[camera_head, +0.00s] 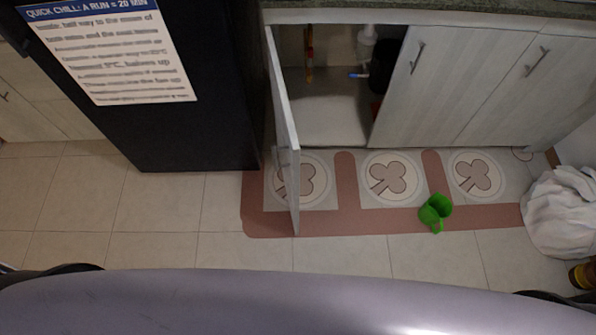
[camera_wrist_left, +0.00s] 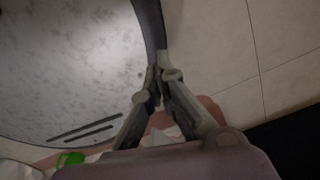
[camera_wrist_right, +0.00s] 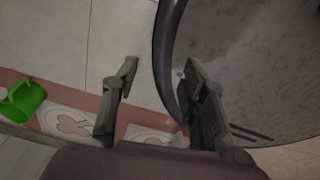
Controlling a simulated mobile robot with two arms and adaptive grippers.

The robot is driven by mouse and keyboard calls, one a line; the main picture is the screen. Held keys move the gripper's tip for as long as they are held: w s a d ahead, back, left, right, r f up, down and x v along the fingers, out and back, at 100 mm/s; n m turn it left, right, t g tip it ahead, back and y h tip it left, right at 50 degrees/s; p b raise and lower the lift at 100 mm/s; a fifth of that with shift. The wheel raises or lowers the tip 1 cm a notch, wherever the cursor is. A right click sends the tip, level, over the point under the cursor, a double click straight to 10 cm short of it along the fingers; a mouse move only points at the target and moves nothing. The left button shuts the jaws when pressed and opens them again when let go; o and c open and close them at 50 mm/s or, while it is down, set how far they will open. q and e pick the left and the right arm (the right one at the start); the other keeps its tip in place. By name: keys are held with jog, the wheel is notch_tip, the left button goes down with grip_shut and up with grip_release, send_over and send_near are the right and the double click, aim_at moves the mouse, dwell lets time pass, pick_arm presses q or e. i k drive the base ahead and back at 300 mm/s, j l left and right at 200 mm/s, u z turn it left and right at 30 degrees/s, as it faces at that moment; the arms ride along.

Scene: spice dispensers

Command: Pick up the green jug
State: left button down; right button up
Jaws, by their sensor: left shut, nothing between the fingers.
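The green jug (camera_head: 435,212) lies on the floor at the front edge of the patterned mat, right of centre in the head view. It also shows at the bottom left of the left wrist view (camera_wrist_left: 68,160) and at the left edge of the right wrist view (camera_wrist_right: 24,101). My left gripper (camera_wrist_left: 161,70) is shut and empty, its fingertips together, apart from the jug. My right gripper (camera_wrist_right: 161,72) is open and empty, with the jug to the left of its fingers in its own view. Neither gripper shows in the head view.
The red-bordered mat (camera_head: 350,222) lies before a low cabinet whose door (camera_head: 283,120) stands open. A dark fridge (camera_head: 180,125) with a paper note stands at left. A white cloth heap (camera_head: 562,212) and dark bottle (camera_head: 582,275) are at right. Tiled floor around the jug is clear.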

aim_at(438, 207)
jog(key=i+j+z, duration=0.1)
jog(key=j, duration=0.2)
jog(key=i+j+z, duration=0.1)
jog(key=j, duration=0.25)
jog(key=i+j+z, duration=0.25)
jog(key=z, duration=1.6)
jog(key=i+l+u, duration=0.3)
jog(key=l, duration=0.25)
jog(key=i+l+u, duration=0.15)
jog(key=l, duration=0.15)
jog(key=i+l+u, duration=0.15)
jog(key=l, duration=0.15)
